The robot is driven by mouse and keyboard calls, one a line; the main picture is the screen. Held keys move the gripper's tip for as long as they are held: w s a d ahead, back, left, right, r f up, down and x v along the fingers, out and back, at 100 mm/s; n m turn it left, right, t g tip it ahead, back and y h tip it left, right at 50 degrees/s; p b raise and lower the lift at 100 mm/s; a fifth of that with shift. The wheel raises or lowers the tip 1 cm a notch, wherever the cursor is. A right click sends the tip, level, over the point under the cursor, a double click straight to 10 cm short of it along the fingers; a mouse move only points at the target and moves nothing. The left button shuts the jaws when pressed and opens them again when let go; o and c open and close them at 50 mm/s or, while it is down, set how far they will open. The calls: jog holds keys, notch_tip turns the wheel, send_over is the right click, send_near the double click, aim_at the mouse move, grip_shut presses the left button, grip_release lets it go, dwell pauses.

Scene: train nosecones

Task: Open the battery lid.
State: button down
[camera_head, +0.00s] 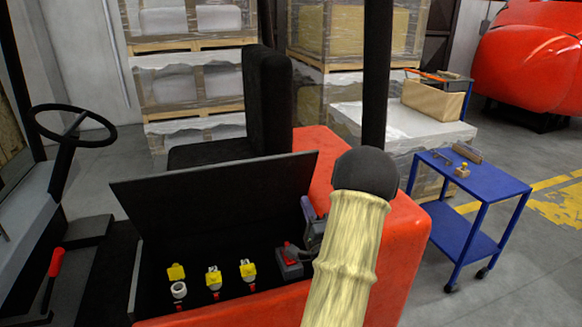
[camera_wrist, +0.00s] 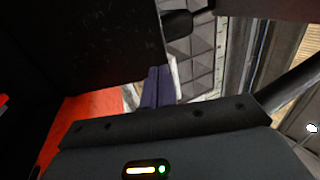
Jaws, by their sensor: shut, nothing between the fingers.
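The battery lid (camera_head: 215,190) is a dark flat panel on the red forklift. It stands raised and tilted up behind the open battery compartment. In the wrist view the lid (camera_wrist: 100,40) fills the upper left as a dark plate. My gripper (camera_head: 307,207) is at the right end of the compartment, by the lid's right edge, partly hidden by my arm. Its purple fingers are closed together with nothing between them, as the wrist view (camera_wrist: 157,85) shows. Whether a finger touches the lid I cannot tell.
Inside the compartment are several yellow caps (camera_head: 213,278) and a red-and-grey connector (camera_head: 289,262). The black seat (camera_head: 268,100) stands behind the lid, the steering wheel (camera_head: 72,124) to the left. A blue cart (camera_head: 480,190) with small items stands at right.

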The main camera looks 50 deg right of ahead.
jog(key=p, duration=0.6)
send_near(287, 159)
jog(key=x, duration=0.5)
jog(key=shift+w+d+r, duration=0.2)
jog(key=shift+d+r, duration=0.05)
jog(key=shift+d, duration=0.05)
jog(key=shift+w+d+p, duration=0.25)
jog(key=shift+w+p, duration=0.1)
jog(key=shift+w, duration=0.2)
